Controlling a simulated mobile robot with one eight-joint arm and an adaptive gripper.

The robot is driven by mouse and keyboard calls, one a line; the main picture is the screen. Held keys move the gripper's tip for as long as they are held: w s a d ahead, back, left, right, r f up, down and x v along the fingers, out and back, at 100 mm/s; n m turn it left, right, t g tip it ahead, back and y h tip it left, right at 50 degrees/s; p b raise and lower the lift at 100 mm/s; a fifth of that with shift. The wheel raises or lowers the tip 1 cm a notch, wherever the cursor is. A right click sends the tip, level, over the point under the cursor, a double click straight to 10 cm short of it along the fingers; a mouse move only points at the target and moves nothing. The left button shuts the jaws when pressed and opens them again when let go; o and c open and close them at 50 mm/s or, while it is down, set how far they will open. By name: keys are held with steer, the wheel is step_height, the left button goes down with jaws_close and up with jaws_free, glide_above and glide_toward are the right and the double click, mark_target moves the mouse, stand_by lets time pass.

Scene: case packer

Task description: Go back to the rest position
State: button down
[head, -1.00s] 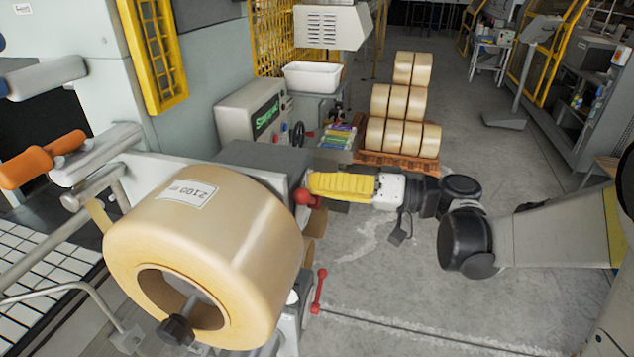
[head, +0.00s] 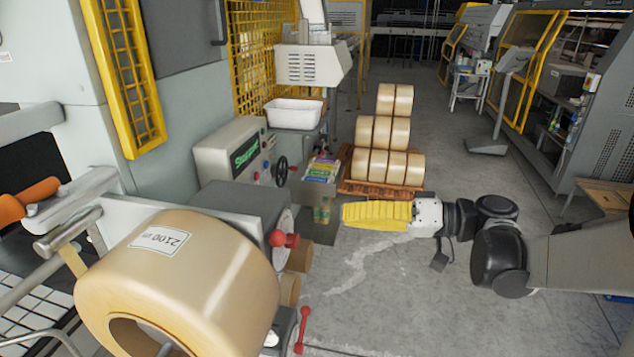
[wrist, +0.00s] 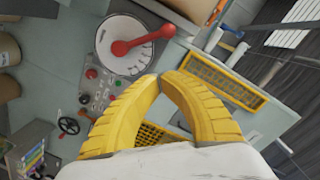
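My gripper (head: 346,214) has ribbed yellow fingers and reaches leftward from my arm, over the open floor in the head view. In the wrist view my gripper (wrist: 161,77) has its curved fingertips together, with nothing held between them. The red-knobbed lever (head: 284,240) on the grey machine box is to the left of the fingers, apart from them. It also shows in the wrist view as a red lever (wrist: 135,42) on a white round dial, beyond the fingertips. A large tan tape roll (head: 190,270) with a "2100" label sits on its spindle at lower left.
A pallet (head: 385,189) with stacked tan rolls stands on the floor behind my gripper. A control box (head: 228,150) with a green display and a white bin (head: 293,113) are at left. A second machine (head: 600,110) stands at right. The floor (head: 400,290) around my arm is clear.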

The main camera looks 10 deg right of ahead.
steer(key=s+a+f+m+h+b, duration=0.15)
steer(key=s+f+h+b, duration=0.25)
steer(key=f, duration=0.4)
steer(key=s+a+f+m+h+b, duration=0.15)
steer(key=s+f+h+b, duration=0.25)
steer(key=f, duration=0.5)
steer(key=s+d+f+m+t+h+b, duration=0.1)
steer(key=s+d+f+t+h+b, duration=0.1)
steer(key=s+d+f+h+b, duration=0.4)
steer(key=d+f+h, duration=0.2)
steer(key=d+f, duration=0.1)
steer(key=shift+s+d+f+b, duration=0.35)
steer(key=shift+s, duration=0.05)
